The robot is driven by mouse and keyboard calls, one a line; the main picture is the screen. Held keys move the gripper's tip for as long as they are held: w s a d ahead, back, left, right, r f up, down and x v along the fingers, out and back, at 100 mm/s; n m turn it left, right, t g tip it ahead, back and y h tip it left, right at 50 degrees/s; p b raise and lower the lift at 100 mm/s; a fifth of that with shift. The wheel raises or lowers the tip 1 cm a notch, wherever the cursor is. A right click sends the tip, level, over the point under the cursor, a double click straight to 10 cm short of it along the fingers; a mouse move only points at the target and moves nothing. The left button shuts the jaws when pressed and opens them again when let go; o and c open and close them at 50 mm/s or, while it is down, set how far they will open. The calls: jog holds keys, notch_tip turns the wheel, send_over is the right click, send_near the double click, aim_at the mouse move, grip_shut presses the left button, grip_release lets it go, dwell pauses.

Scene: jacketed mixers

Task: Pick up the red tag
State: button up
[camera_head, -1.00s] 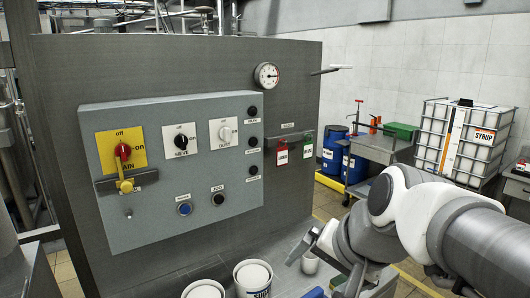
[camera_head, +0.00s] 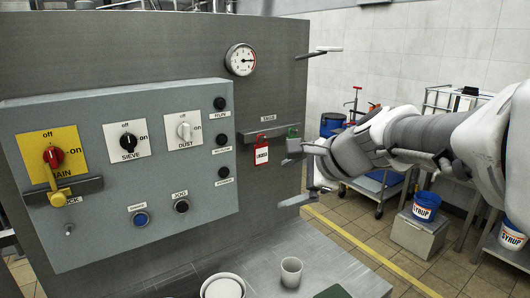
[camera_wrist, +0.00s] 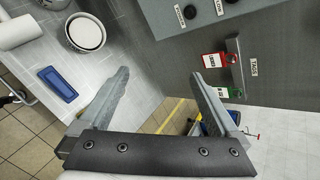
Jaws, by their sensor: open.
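The red tag (camera_head: 261,152) hangs below a small rail marked TAGS (camera_head: 268,127) on the dark panel, right of the control box. It also shows in the wrist view (camera_wrist: 213,61), up and right of the right finger's tip. A green tag (camera_wrist: 229,92) hangs beside it; in the head view it is mostly hidden behind my upper finger. My gripper (camera_head: 293,173) is open and empty, with its fingers spread just right of and below the red tag. In the wrist view the jaws (camera_wrist: 158,76) are wide apart, with no tag between them.
The grey control box (camera_head: 100,240) with switches and a yellow lock handle stands out left of the tags. A gauge (camera_head: 241,60) is above. On the bench below are a white tub (camera_head: 223,287), a cup (camera_head: 291,271) and a blue tray (camera_wrist: 57,83).

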jog(key=w+d+r+m+t+y, duration=0.1)
jog(key=w+m+t, duration=0.1)
jog(key=w+m, duration=0.45)
jog(key=w+d+r+m+t+y, duration=0.1)
jog(key=w+d+r+m, duration=0.1)
jog(key=w+m, duration=0.5)
jog(key=n, duration=0.1)
send_near(262, 146)
jog(key=x, duration=0.5)
jog(key=shift+a+r+p, duration=0.1)
jog(key=shift+p, duration=0.3)
jog(key=shift+f+p+x, duration=0.2)
jog(key=shift+p+x, duration=0.2)
jog(key=shift+x, duration=2.35)
jog(key=shift+s, duration=0.1)
jog(key=c, duration=1.4)
jog(key=shift+r, duration=0.15)
